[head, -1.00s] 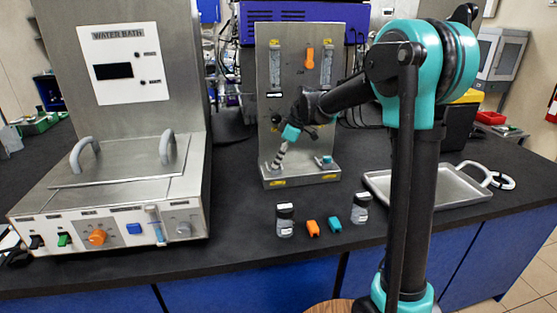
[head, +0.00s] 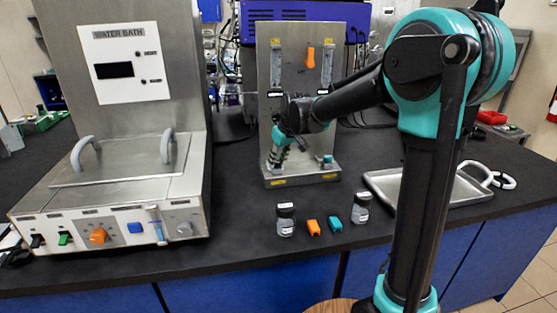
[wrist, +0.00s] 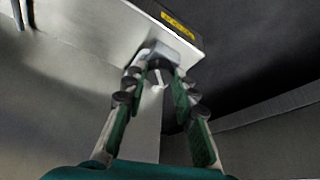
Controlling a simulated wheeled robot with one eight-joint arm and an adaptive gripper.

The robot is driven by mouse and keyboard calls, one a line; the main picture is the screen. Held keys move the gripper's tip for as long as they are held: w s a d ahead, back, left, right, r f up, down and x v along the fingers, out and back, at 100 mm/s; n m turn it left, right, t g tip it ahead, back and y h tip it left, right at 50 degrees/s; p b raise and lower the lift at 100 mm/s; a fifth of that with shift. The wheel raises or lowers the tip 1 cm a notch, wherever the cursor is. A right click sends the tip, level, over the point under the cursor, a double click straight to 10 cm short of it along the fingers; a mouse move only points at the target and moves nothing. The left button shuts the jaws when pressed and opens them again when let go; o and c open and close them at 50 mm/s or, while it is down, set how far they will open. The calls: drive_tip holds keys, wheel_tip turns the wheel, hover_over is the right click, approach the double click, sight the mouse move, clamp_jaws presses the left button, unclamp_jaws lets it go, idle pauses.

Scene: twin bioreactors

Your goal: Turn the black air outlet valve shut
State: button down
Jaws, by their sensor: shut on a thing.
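The black air outlet valve is mostly hidden by my fingers at the lower left of the upright metal panel (head: 291,118). In the wrist view a small dark part, seemingly this valve (wrist: 160,65), shows between the fingertips. My gripper (head: 274,167) points down at the panel's base ledge, and its fingers close around that part. In the wrist view both fingers of my gripper (wrist: 156,60) converge on it from either side. Which way the valve's handle is turned cannot be told.
An orange valve (head: 311,57) sits high on the panel, and a teal one (head: 328,159) at its lower right. The water bath (head: 120,175) stands left. A metal tray (head: 385,192) is right.

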drive_tip(key=m, duration=0.2)
drive_tip(key=m+h, duration=0.1)
drive_tip(key=m, duration=0.1)
drive_tip(key=shift+s+a+t+h, duration=0.2)
drive_tip(key=shift+t+h, duration=0.1)
drive_tip(key=shift+t, duration=0.1)
drive_tip(key=m, duration=0.2)
drive_tip(key=m+h, duration=0.1)
drive_tip(key=m, duration=0.1)
drive_tip(key=shift+a+m+h, duration=0.15)
drive_tip(key=shift+m+h, duration=0.15)
drive_tip(key=c, duration=1.2)
unclamp_jaws()
drive_tip(key=v, duration=1.2)
drive_tip(key=shift+a, duration=0.1)
